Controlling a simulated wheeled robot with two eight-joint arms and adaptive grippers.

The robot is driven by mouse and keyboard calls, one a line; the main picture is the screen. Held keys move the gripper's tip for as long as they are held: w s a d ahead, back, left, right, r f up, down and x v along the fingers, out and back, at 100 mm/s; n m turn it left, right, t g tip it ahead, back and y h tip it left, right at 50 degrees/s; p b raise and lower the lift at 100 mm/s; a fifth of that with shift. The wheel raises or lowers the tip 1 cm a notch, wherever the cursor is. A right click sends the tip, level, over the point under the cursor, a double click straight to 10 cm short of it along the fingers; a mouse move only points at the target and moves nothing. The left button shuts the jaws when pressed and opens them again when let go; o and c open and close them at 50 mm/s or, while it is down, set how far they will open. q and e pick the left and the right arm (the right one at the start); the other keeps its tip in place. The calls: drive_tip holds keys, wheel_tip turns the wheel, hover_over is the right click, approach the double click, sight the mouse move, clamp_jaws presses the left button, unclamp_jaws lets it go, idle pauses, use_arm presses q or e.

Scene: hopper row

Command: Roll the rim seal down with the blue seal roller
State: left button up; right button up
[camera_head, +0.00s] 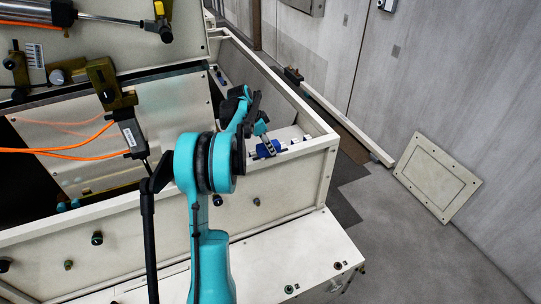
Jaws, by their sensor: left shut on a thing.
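The blue seal roller (266,149) is at the right end of the hopper, close above the inside of the cream rim (309,146). My left gripper (261,130), on the teal arm, is shut on the roller from above. The arm hides part of the hopper's front edge. I cannot tell whether the roller touches the seal. The rim seal itself is not clear at this size. My right gripper is not in view.
An open lid with pistons and orange hoses (70,150) stands at the left. A cream ledge (300,250) runs in front of the hopper.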

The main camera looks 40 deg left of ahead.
sight(277, 142)
use_arm(q)
drive_tip(key=shift+w+d, duration=0.3)
drive_tip(key=shift+w, duration=0.2)
drive_tip(key=shift+w+d, duration=0.3)
drive_tip(key=shift+w, duration=0.2)
drive_tip(key=shift+w, duration=0.1)
drive_tip(key=shift+w+d, duration=0.35)
drive_tip(key=shift+w, duration=0.3)
drive_tip(key=shift+w+d, duration=0.3)
drive_tip(key=shift+w, duration=0.4)
drive_tip(key=shift+w+d, duration=0.35)
drive_tip(key=shift+w, duration=0.3)
drive_tip(key=shift+w+d, duration=0.35)
drive_tip(key=shift+w, duration=0.2)
drive_tip(key=shift+s+a+f, duration=0.1)
drive_tip(key=shift+s+a, duration=0.15)
drive_tip(key=shift+s, duration=0.2)
drive_tip(key=shift+s+a, duration=0.45)
drive_tip(key=shift+s, duration=0.35)
drive_tip(key=shift+s+a, duration=0.4)
drive_tip(key=shift+s, duration=0.4)
